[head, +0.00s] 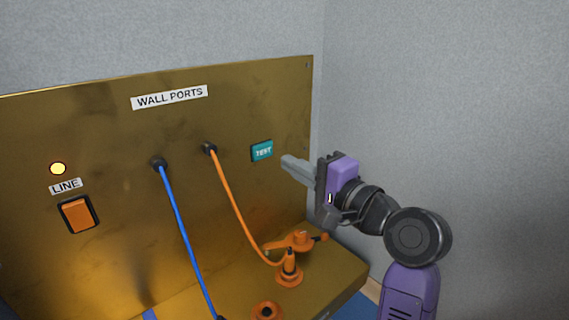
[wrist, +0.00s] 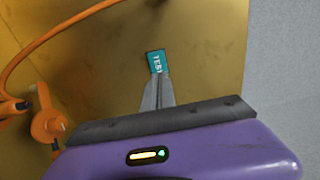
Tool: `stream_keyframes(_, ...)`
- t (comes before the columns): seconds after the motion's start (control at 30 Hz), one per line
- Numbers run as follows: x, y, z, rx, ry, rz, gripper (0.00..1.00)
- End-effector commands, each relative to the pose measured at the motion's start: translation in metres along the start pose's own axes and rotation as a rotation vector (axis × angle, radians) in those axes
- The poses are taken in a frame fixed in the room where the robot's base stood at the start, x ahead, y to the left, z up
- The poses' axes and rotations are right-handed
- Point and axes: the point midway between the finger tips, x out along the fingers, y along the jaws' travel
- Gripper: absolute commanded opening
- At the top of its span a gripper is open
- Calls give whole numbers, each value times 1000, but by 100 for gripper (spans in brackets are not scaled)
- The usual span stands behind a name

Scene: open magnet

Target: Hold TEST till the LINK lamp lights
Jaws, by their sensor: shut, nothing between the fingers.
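The teal TEST button (head: 262,151) sits on the upright brass panel, right of the orange cable's port. My gripper (head: 285,161) is shut and empty, with its fingertips close to the right of the button in the head view. In the wrist view, the TEST button (wrist: 156,62) shows just beyond the tips of my gripper (wrist: 155,80). I cannot tell whether the tips touch it.
A blue cable (head: 183,235) and an orange cable (head: 233,205) hang from the wall ports. Orange fittings (head: 290,268) stand on the brass ledge below my gripper. A grey wall (head: 460,120) is close on the right.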

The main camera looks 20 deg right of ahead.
Motion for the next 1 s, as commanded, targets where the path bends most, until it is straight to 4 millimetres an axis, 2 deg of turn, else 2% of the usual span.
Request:
stream_keyframes(0.3, -49, 2, -2, -2, 4, 1, 0)
stream_keyframes(0.43, -62, 1, -2, -1, 4, 1, 0)
stream_keyframes(0.6, -69, 1, -1, 0, 1, 2, 0)
stream_keyframes(1.0, -69, 0, -1, 0, 1, 1, 0)
